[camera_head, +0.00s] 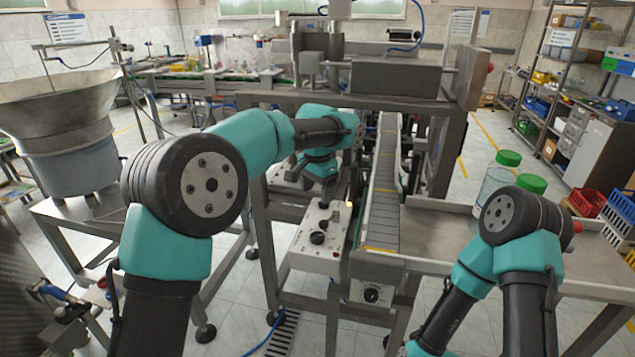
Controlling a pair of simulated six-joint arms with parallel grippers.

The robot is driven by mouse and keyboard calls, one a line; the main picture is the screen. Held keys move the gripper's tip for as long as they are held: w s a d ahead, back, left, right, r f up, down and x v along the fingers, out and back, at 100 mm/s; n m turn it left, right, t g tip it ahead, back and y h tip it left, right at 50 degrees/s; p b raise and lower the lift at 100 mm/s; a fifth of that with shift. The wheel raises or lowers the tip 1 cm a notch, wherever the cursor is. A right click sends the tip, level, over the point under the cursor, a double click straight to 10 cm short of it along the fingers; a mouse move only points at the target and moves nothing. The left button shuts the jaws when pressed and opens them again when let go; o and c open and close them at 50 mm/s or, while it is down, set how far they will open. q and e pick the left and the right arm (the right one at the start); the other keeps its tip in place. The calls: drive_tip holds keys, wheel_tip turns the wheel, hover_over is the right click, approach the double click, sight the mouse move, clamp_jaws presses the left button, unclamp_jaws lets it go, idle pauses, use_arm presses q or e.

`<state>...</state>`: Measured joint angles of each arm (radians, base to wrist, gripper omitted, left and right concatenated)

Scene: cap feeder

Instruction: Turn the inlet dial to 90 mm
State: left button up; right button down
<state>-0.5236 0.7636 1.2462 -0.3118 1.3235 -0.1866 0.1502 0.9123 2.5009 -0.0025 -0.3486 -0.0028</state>
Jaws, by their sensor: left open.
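My left arm reaches in from the left, and its gripper (325,196) points down over the back part of a light control box (307,262). The gripper is open; its fingertips are small and dark here, and I see nothing held between them. The box has black knobs (318,238) on its sloping top, below the gripper in the picture. Another black dial (371,294) sits on a pale plate under the near end of the conveyor. I cannot read any scale or tell which one is the inlet dial. My right gripper is out of view.
A grey conveyor (384,200) runs just right of the control box. A steel table (440,238) at the right bears clear containers with green caps (508,158). A large metal bowl (60,105) stands at the left. A machine frame (395,82) rises behind.

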sight(317, 236)
use_arm(q)
wheel_tip(317, 236, up, 2)
drive_tip(key=shift+r, duration=0.15)
idle(0.4)
drive_tip(key=n, duration=1)
drive_tip(key=shift+s, duration=0.25)
drive_tip(key=shift+f, duration=0.2)
wheel_tip(317, 236, down, 17)
drive_tip(key=shift+f, duration=0.1)
drive_tip(key=shift+c, duration=0.3)
